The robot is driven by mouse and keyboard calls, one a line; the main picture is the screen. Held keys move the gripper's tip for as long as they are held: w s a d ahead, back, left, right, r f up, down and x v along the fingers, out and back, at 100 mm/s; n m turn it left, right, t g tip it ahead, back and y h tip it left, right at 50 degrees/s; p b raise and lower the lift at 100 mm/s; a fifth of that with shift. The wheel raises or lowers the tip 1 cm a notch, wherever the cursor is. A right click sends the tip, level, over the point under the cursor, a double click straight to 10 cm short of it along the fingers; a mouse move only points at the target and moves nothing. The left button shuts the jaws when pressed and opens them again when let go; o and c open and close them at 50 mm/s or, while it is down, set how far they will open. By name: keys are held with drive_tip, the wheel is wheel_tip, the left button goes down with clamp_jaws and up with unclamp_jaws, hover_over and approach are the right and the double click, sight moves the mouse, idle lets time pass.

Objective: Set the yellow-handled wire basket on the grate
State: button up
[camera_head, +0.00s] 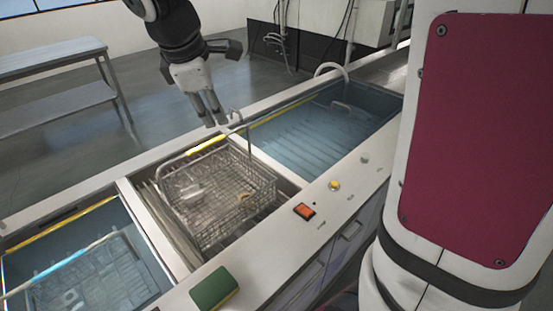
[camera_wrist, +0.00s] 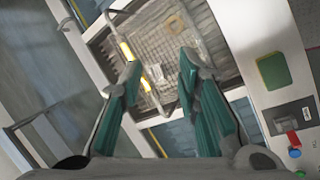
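The wire basket (camera_head: 225,205) sits in the middle bay of the counter, between two water-filled tanks. Its handle bar with the yellow grip (camera_head: 207,145) is raised along the far side. Clear pieces and a small brass-coloured part lie inside the basket. My gripper (camera_head: 215,118) is above and beyond the yellow grip, pointing down, apart from it in the head view. In the wrist view (camera_wrist: 162,66) its fingers are spread and empty, with the left fingertip overlapping the yellow grip (camera_wrist: 126,51). The basket (camera_wrist: 165,45) hides most of the bay's floor; I cannot make out the grate under it.
The left tank (camera_head: 130,215) holds another basket with a blue grip (camera_head: 70,265). The right tank (camera_head: 320,130) has water and a ribbed floor. A grey bench (camera_head: 50,60) stands behind.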

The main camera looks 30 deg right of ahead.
drive_tip(key=s+d+m+t+y, duration=0.1)
drive_tip(key=s+m+t+y, duration=0.1)
drive_tip(key=s+m, duration=1.1)
drive_tip(key=s+y, duration=0.1)
drive_tip(key=s, duration=0.8)
drive_tip(key=shift+s+d+r+m, duration=0.15)
drive_tip(key=shift+s+r+m, duration=0.15)
drive_tip(key=shift+r, duration=0.1)
